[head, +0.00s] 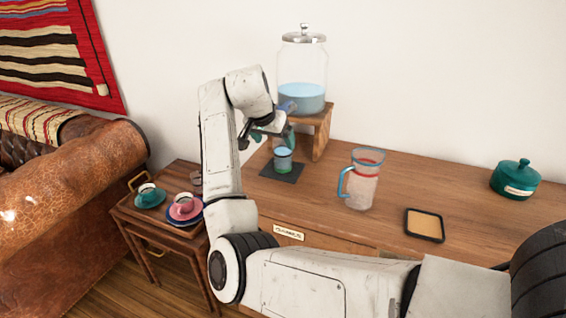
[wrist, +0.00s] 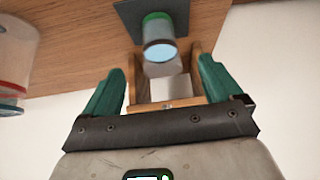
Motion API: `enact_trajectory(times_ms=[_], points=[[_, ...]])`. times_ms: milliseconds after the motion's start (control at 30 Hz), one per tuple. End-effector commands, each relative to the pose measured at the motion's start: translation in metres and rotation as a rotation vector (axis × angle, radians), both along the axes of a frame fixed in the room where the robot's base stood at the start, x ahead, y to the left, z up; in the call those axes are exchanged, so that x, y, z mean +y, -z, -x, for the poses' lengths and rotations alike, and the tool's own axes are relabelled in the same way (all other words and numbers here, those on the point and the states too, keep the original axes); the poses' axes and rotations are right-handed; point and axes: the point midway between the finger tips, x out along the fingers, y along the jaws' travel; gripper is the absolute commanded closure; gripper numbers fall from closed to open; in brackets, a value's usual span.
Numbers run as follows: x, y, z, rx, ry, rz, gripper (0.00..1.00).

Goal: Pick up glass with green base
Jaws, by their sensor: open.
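The glass with green base (head: 283,160) stands upright on a dark square mat (head: 284,177) on the wooden cabinet top, in front of the drink dispenser. In the wrist view the scene appears upside down. There the glass (wrist: 160,38) shows its green base at the top and a light blue inside, with the mat (wrist: 132,18) around its base. My gripper (head: 268,138) is just above and beside the glass. In the wrist view my gripper (wrist: 161,68) has its two green fingers wide apart, with nothing between them. The glass lies beyond the fingertips, roughly centred.
A glass dispenser (head: 303,75) with blue liquid stands on a wooden stand (head: 322,132) close behind the glass. A clear pitcher (head: 362,185) with blue handle is to the right, then a tan-topped coaster (head: 425,225) and green lidded pot (head: 516,178). Cups sit on a side table (head: 130,208).

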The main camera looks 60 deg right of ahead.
Motion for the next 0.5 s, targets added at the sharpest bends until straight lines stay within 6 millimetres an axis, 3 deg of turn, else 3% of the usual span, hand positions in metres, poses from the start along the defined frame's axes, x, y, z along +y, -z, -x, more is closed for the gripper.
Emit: enact_trajectory(times_ms=[100,367,500], points=[[-0.01,0.016,0.0,0.002,0.0,-0.001,0.08],[-0.022,0.03,-0.001,0.0,0.0,-0.001,0.08],[-0.037,0.043,-0.001,0.0,0.0,-0.001,0.08]])
